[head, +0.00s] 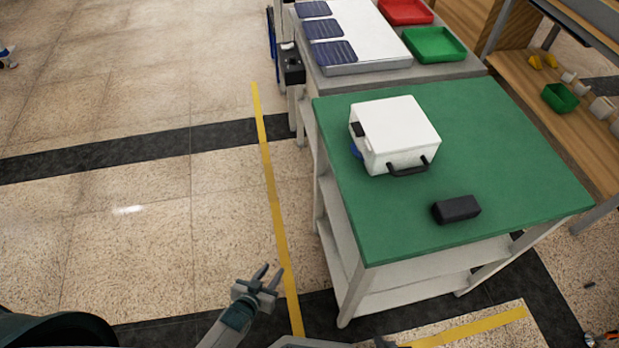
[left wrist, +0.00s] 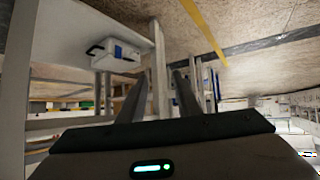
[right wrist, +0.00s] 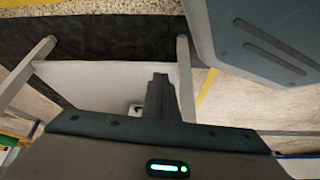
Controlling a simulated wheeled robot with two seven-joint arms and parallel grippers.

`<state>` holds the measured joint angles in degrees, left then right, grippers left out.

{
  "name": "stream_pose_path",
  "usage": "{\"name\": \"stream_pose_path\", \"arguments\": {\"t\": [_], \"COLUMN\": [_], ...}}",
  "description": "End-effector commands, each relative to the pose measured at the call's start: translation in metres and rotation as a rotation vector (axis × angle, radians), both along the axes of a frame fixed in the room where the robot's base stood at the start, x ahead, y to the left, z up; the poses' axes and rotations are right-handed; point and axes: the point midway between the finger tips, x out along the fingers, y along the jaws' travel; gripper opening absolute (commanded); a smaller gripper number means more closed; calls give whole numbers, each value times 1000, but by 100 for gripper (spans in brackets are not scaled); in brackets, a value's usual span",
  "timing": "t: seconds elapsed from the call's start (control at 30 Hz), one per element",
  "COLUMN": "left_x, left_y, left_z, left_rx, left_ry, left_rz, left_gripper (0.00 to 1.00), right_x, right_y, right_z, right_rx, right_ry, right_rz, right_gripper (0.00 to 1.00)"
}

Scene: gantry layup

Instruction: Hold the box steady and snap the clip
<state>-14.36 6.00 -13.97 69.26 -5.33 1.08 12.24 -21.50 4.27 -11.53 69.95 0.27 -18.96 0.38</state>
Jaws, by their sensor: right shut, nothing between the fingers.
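The white box (head: 400,135) sits upright on the green-topped table (head: 515,150), with a black handle (head: 408,169) on its near side. A small black part (head: 359,129), perhaps the clip, is on its left side, above a blue patch (head: 355,150). Whether the clip is snapped cannot be told. The box also shows in the left wrist view (left wrist: 116,62). My left gripper (head: 269,274) is open and empty, left of the table and apart from the box. My right gripper (right wrist: 160,77) is shut and empty, near the table's pale lower part.
A black block (head: 456,209) lies on the table near its front edge. Behind stands a bench with a white panel tray (head: 366,46), a red bin (head: 406,11) and a green bin (head: 434,44). A wooden shelf (head: 560,105) is at right.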

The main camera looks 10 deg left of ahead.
Motion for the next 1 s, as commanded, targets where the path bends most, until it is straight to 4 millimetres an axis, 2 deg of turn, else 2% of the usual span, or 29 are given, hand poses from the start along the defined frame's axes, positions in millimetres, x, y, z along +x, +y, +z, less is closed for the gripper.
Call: {"name": "stream_pose_path", "arguments": {"t": [0.03,0.1,0.17,0.2,0.27,0.3,0.43,0.5,0.6,0.7,0.8,1.0], "left_x": [28,61,85,100,118,127,142,141,133,123,114,107], "left_y": [-5,-15,-25,-31,-43,-51,-75,-85,-97,-103,-106,-108], "left_z": [24,60,93,116,152,177,253,288,329,356,371,381], "left_rx": [-35,-97,-156,-199,-270,-319,-482,-568,-675,-756,-810,-847], "left_ry": [-89,-215,-322,-394,-499,-566,-758,-840,-922,-973,-997,-1010], "left_rz": [-10,-33,-63,-88,-136,-174,-329,-424,-560,-677,-760,-820], "left_gripper": [31,31,31,31,31,31,31,31,31,31,31,31], "right_x": [2,6,9,10,10,10,10,10,9,8,11,14], "right_y": [1,2,3,4,5,6,9,11,12,13,14,16], "right_z": [3,5,7,8,8,8,10,11,12,12,14,15], "right_rx": [1,4,7,8,10,12,18,21,24,27,30,32], "right_ry": [-9,-20,-33,-38,-44,-49,-64,-71,-81,-87,-98,-106], "right_rz": [1,3,4,6,8,9,11,11,12,13,13,13], "right_gripper": [0,0,0,0,0,0,0,0,0,0,0,0]}}
